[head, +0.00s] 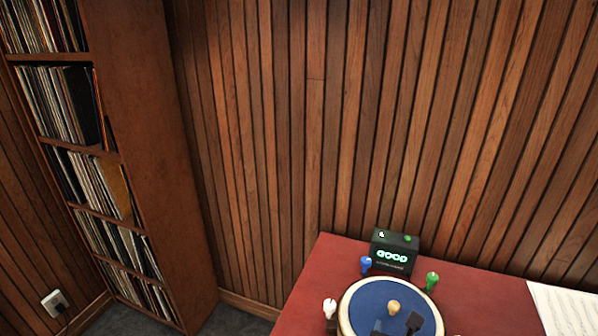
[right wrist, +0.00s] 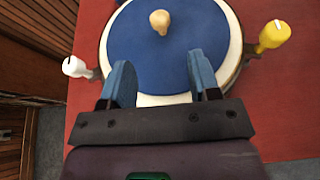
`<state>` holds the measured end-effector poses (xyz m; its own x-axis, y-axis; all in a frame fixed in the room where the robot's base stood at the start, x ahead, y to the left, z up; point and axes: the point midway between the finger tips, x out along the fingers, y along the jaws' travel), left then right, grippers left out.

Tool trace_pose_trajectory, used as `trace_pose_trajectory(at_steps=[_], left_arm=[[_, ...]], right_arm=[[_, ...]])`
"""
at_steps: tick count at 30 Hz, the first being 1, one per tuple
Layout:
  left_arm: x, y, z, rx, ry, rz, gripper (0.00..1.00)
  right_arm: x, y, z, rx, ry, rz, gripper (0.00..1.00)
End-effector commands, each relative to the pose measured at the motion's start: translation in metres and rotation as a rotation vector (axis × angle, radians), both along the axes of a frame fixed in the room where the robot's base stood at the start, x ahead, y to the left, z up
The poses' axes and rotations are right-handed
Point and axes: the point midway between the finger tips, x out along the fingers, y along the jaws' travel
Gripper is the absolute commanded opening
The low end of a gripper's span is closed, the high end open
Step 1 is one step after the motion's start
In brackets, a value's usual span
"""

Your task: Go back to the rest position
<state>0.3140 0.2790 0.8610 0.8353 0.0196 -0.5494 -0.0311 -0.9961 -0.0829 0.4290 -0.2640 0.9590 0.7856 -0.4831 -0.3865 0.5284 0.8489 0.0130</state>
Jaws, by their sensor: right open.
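My right gripper (head: 396,324) shows at the bottom edge of the head view, over the round blue-topped board (head: 375,297) with a cream rim. In the right wrist view its two blue fingers (right wrist: 162,75) are spread apart with nothing between them. A tan peg (head: 394,307) stands on the blue top; in the right wrist view this peg (right wrist: 160,21) is beyond the fingertips, not touched. Around the rim are a blue peg (head: 366,264), a green peg (head: 432,281), a white peg (head: 330,308) and a yellow peg (right wrist: 273,35). My left gripper is not in view.
The board lies on a red table (head: 491,305). A black box with green lit letters (head: 394,252) stands behind it, near the slatted wood wall (head: 330,130). A music sheet (head: 567,310) lies at right. A tall record shelf (head: 155,150) stands at left.

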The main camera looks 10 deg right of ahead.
Motion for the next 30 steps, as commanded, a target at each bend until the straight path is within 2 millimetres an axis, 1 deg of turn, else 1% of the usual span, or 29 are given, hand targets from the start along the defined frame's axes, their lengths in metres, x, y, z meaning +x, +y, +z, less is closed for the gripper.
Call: trace_pose_trajectory(at_steps=[2, 5, 9, 15, 20, 24, 30], left_arm=[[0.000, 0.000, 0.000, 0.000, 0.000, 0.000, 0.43], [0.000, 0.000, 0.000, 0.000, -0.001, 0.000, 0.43], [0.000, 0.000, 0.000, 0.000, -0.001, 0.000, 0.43], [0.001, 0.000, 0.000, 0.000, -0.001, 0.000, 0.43], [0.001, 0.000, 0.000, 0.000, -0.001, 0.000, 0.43], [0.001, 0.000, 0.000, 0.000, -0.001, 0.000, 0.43], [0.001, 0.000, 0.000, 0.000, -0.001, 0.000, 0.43]], right_arm=[[-0.004, -0.003, 0.000, 0.046, -0.013, -0.029, 0.56], [-0.013, -0.010, -0.001, 0.177, -0.048, -0.109, 0.56], [-0.032, -0.022, -0.003, 0.444, -0.123, -0.283, 0.56], [-0.062, -0.032, -0.004, 0.822, -0.232, -0.567, 0.56], [-0.085, -0.035, -0.003, 1.095, -0.314, -0.810, 0.56], [-0.106, -0.034, 0.000, 1.309, -0.381, -1.037, 0.56], [-0.136, -0.028, 0.006, 1.556, -0.465, -1.372, 0.56]])
